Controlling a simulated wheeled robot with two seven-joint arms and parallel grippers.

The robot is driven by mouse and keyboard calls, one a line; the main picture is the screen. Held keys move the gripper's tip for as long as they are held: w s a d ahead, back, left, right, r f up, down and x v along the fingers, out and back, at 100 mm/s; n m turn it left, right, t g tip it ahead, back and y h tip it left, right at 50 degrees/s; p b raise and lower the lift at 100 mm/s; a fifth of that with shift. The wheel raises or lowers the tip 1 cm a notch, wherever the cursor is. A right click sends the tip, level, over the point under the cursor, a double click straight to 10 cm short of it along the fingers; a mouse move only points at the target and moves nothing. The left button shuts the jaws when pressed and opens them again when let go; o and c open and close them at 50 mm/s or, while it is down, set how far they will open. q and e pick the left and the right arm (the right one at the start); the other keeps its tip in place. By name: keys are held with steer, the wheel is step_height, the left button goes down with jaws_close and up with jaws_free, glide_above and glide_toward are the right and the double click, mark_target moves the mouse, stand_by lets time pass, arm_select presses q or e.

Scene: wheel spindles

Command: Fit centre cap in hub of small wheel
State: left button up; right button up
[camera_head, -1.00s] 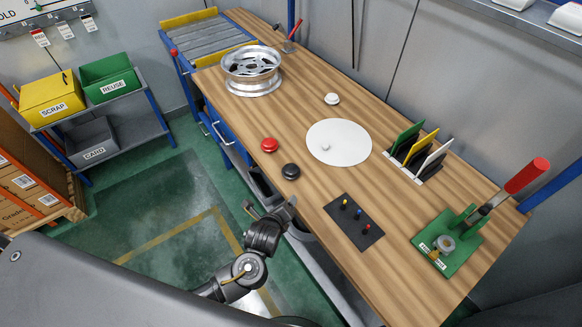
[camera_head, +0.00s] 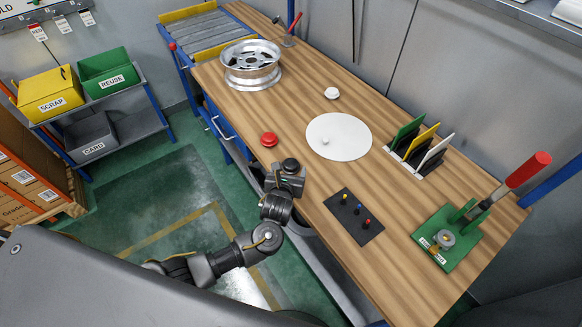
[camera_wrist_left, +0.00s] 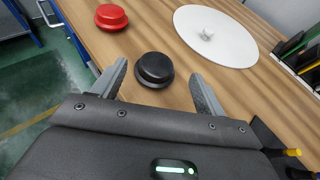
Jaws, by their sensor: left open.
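My left gripper (camera_head: 290,168) is open at the bench's front edge, at the black round cap (camera_head: 291,164). In the left wrist view its two fingers (camera_wrist_left: 158,78) spread to either side of the black cap (camera_wrist_left: 154,69), which sits on the wood just ahead between the tips. A red cap (camera_head: 269,139) lies behind it and a white cap (camera_head: 332,93) farther back. A silver spoked wheel (camera_head: 251,65) lies flat at the bench's far end; its hub is hard to make out. My right gripper is not in view.
A white round disc (camera_head: 350,139) with a small pale knob lies mid-bench. A dark plate with coloured pegs (camera_head: 353,218), a rack of coloured panels (camera_head: 415,152) and a green fixture with a red-handled lever (camera_head: 447,240) stand to the right.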

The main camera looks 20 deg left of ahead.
mark_target(291, 164)
arm_select(q)
steer(key=shift+x, duration=0.85)
steer(key=x, duration=0.4)
steer(key=shift+a+f, duration=0.15)
steer(key=shift+f, duration=0.15)
steer(key=shift+s, duration=0.1)
steer(key=shift+s, duration=0.1)
steer(key=c, duration=1.1)
steer(key=shift+c, duration=0.2)
